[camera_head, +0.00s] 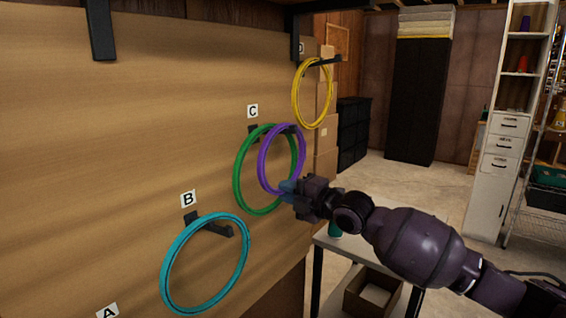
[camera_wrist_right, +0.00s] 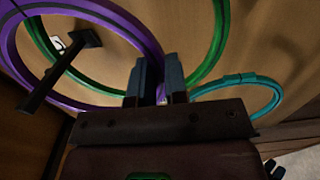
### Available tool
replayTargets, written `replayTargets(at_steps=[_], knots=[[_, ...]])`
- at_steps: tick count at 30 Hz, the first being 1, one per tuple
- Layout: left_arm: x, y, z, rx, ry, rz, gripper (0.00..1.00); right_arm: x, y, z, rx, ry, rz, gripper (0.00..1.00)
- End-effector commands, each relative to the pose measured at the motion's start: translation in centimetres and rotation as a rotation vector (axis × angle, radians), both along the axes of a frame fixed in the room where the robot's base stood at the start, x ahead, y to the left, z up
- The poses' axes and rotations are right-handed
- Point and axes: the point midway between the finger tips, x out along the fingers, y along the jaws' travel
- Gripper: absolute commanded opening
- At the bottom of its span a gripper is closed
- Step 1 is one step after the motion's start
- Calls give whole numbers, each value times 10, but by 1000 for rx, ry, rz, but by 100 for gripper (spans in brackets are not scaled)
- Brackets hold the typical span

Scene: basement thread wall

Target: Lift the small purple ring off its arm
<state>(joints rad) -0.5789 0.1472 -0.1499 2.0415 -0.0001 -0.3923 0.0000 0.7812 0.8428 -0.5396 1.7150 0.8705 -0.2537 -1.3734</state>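The small purple ring (camera_head: 263,165) hangs on the black arm at label C, in front of the larger green ring (camera_head: 240,180). My right gripper (camera_head: 287,190) is at the lower right of the purple ring. In the right wrist view, the two fingers (camera_wrist_right: 160,88) stand close together with a bit of purple rim between them, and the gripper looks shut on the ring. The purple ring (camera_wrist_right: 135,32) still encircles the black arm (camera_wrist_right: 62,68) there. The fingers hide part of the rim. My left gripper is not in view.
A cyan ring (camera_head: 168,265) hangs at label B and a yellow ring (camera_head: 297,100) on an arm farther back. The green ring is just behind the purple one. A small table (camera_head: 385,262) stands below my right arm. Open floor lies to the right.

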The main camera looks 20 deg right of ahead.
Motion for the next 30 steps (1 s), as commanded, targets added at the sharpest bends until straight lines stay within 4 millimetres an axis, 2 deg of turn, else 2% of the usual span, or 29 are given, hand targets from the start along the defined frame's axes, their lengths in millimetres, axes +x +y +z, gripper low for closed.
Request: replayTargets(at_steps=[3,11,22,30], knots=[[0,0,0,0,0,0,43,0,0,0,0,0,0,0],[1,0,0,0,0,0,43,0,0,1,0,0,0,0],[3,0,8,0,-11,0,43,0,0,16,-1,-2,0,0],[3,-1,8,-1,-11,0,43,0,0,16,0,0,0,0]])
